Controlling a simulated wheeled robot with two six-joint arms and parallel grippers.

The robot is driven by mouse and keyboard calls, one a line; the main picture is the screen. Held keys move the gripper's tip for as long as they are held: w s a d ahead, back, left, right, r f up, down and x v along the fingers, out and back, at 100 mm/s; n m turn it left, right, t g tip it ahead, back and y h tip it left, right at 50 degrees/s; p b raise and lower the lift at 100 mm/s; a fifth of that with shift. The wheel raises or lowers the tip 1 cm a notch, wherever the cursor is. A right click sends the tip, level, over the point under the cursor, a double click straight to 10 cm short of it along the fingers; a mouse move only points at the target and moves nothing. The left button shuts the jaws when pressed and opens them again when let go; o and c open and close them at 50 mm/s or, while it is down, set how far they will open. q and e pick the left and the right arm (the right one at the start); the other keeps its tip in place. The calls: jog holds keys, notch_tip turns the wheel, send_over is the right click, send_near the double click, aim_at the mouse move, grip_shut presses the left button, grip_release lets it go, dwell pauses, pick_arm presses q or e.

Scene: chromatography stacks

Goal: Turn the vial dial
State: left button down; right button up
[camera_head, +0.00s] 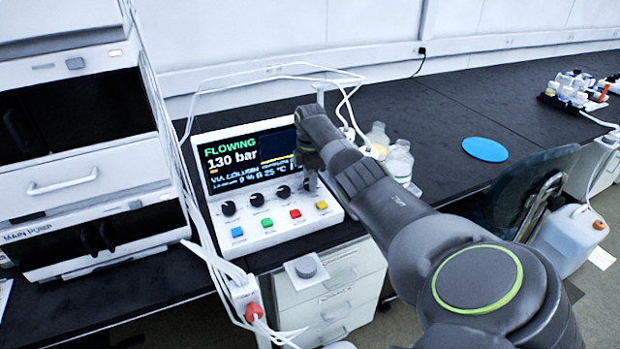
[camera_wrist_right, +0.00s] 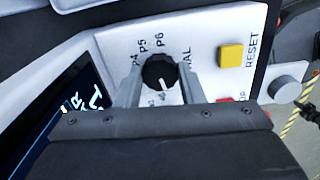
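The vial dial (camera_wrist_right: 160,72) is a round black knob with a white pointer mark, ringed by printed position labels such as P4, P5 and P6. It sits on the white sloped control panel (camera_head: 273,238). My right gripper (camera_wrist_right: 161,85) has one grey finger on each side of the dial. Whether the fingers press on it is unclear. In the head view my right gripper (camera_head: 311,180) is at the right end of the dial row and hides the vial dial there. My left gripper is not in view.
Other black dials (camera_head: 257,199) stand left of it. Blue, green, red and yellow buttons (camera_head: 322,205) line the front. The display (camera_head: 250,157) reads FLOWING, 130 bar. Clear bottles (camera_head: 398,160) stand to the right. White tubing hangs at the left.

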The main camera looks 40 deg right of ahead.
jog(key=shift+c, duration=1.2)
jog(key=shift+r, duration=0.1)
